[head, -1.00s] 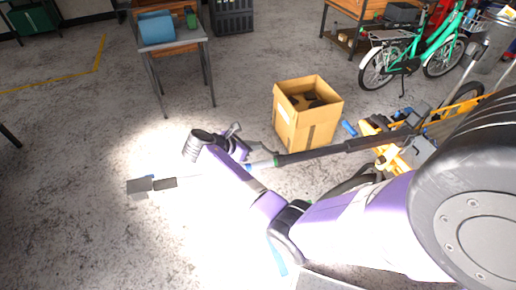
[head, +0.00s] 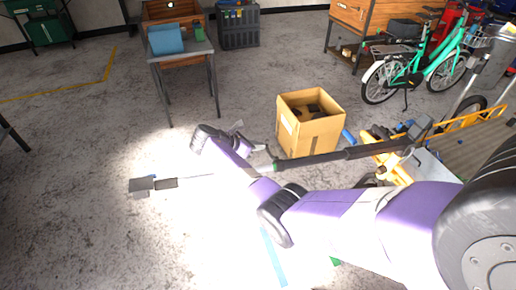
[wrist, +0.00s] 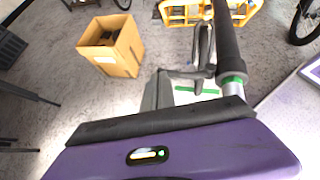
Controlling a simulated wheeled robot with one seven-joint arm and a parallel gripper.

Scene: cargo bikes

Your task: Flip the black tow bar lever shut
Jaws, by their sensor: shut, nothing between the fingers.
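The black tow bar (head: 330,157) runs across the head view, with a green ring and a thin silver rod leading left to a flat grey end piece (head: 152,184). In the wrist view the bar (wrist: 228,40) comes down from the top to its green ring and silver tube. A dark looped part beside it, which looks like the lever (wrist: 203,45), stands along its left side. My gripper (wrist: 180,76) is shut and empty, close to the lever's lower end; I cannot tell if they touch. In the head view my gripper (head: 240,128) is partly hidden by my wrist.
An open cardboard box (head: 312,135) stands behind the bar. An orange cargo bike frame (head: 390,158) is at the bar's right end. A green bicycle (head: 420,65) and a small table (head: 180,48) stand farther back.

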